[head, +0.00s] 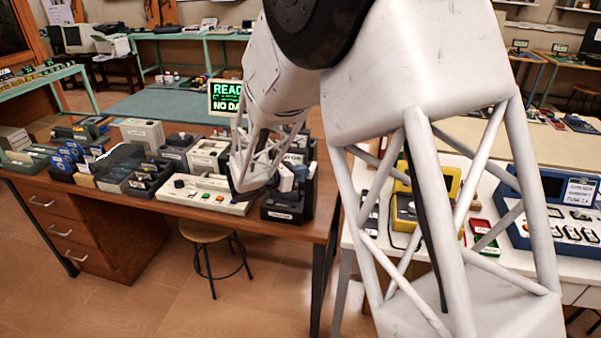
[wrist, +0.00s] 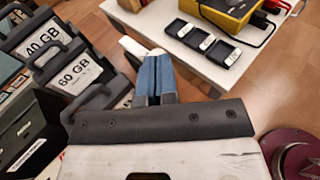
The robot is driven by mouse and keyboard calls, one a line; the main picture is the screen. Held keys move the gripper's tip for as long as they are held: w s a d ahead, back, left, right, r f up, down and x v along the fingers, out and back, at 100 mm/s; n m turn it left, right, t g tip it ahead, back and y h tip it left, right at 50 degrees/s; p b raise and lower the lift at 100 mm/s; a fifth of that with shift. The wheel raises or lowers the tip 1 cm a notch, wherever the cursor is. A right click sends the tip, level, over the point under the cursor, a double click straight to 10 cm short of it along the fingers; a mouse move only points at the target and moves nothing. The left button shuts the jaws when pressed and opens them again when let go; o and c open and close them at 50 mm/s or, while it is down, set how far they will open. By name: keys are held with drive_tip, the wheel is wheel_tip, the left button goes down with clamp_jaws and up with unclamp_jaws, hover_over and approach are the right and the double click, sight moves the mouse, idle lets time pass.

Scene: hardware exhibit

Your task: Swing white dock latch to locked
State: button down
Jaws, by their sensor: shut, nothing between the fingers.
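My gripper (wrist: 155,62) has its blue fingers together and empty in the wrist view. In the head view my gripper (head: 287,178) is at the right end of the wooden desk, above and beside a dark dock unit (head: 283,211) with a small label. A small white piece (wrist: 124,100) shows just left of the fingers in the wrist view. I cannot tell whether it is the dock latch or whether the fingers touch it. The latch is not clearly seen in the head view, where my arm covers part of this area.
Dark handled units marked 40 GB (wrist: 42,38) and 60 GB (wrist: 80,72) stand left of the fingers. A cream console (head: 200,193) lies left of my gripper. A white table (wrist: 205,62) with a yellow case (wrist: 228,12) stands to the right, across a floor gap.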

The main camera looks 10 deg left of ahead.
drive_tip(key=shift+s+d+n+t+y, duration=0.1)
drive_tip(key=shift+d+n+t+y, duration=0.25)
drive_tip(key=shift+n+t+y, duration=0.35)
drive_tip(key=d+n+y, duration=0.1)
drive_tip(key=n+t+y, duration=0.1)
drive_tip(key=n+y, duration=0.1)
drive_tip(key=d+n+t+y, duration=0.1)
drive_tip(key=y, duration=0.1)
drive_tip(key=shift+d, duration=0.45)
drive_tip(key=shift+w+d, duration=0.75)
drive_tip(key=shift+d, duration=0.2)
drive_tip(key=shift+w+d, duration=0.75)
drive_tip(key=shift+d, duration=0.2)
drive_tip(key=shift+s, duration=0.15)
idle(0.8)
